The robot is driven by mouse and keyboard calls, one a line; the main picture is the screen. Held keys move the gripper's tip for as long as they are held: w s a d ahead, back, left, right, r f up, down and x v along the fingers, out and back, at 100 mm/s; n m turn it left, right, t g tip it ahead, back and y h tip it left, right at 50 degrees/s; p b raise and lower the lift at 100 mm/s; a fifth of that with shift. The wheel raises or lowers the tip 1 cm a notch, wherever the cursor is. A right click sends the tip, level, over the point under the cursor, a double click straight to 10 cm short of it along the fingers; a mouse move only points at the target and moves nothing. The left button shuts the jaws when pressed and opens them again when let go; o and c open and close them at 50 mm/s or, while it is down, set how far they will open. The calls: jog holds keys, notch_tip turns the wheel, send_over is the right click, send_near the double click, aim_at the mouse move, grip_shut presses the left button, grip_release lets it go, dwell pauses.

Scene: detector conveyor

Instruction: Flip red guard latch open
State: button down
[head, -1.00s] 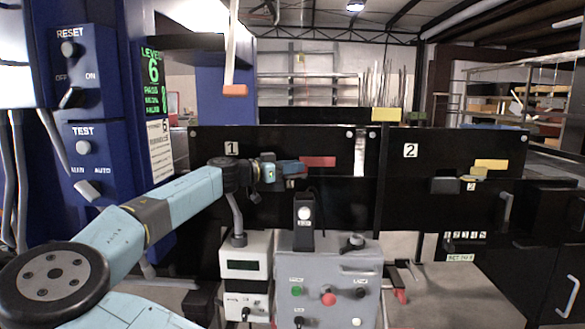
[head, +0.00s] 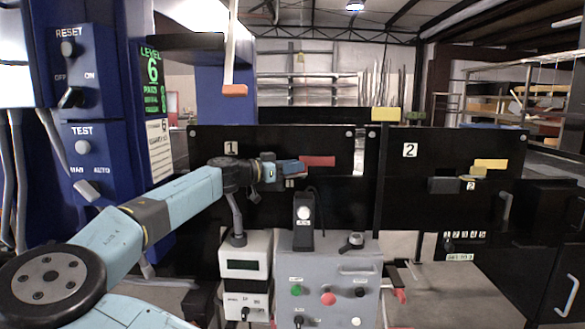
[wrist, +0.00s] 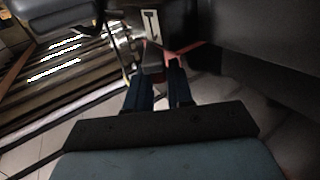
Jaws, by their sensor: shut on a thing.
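The red guard latch (head: 318,161) is a flat bar on the black panel marked 1, near its right edge. My gripper (head: 298,168) reaches in from the left, with its fingers at the left end of the red bar. In the wrist view, a thin red strip (wrist: 188,49) runs by the tips of my gripper (wrist: 159,68). The fingers are close together, shut on the red latch. The exact grip is dark and partly hidden by the fingers.
Panel 2 (head: 440,190) with a yellow latch (head: 490,164) stands to the right. A grey control box (head: 328,285) with buttons and a white meter box (head: 245,275) stand below my arm. A blue switch column (head: 95,130) is at left. An orange-tipped hanging strip (head: 234,90) is above.

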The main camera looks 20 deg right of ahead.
jog(key=shift+s+t, duration=0.1)
jog(key=shift+t, duration=0.2)
jog(key=shift+s+d+n+t+y, duration=0.35)
jog(key=shift+s+n+t+y, duration=0.05)
jog(key=shift+n+t+y, duration=1.5)
jog(key=shift+s+d+n+t+y, duration=0.4)
jog(key=shift+n+t+y, duration=1.3)
jog(key=shift+t, duration=0.25)
jog(key=shift+s+d+n+t+y, duration=0.35)
jog(key=shift+s+n+t+y, duration=0.05)
jog(key=shift+n+t+y, duration=1.45)
jog(key=shift+d+n+t+y, duration=0.1)
jog(key=shift+n+t+y, duration=0.35)
jog(key=shift+y, duration=0.2)
jog(key=c, duration=1.4)
grip_release()
jog(key=shift+o, duration=0.2)
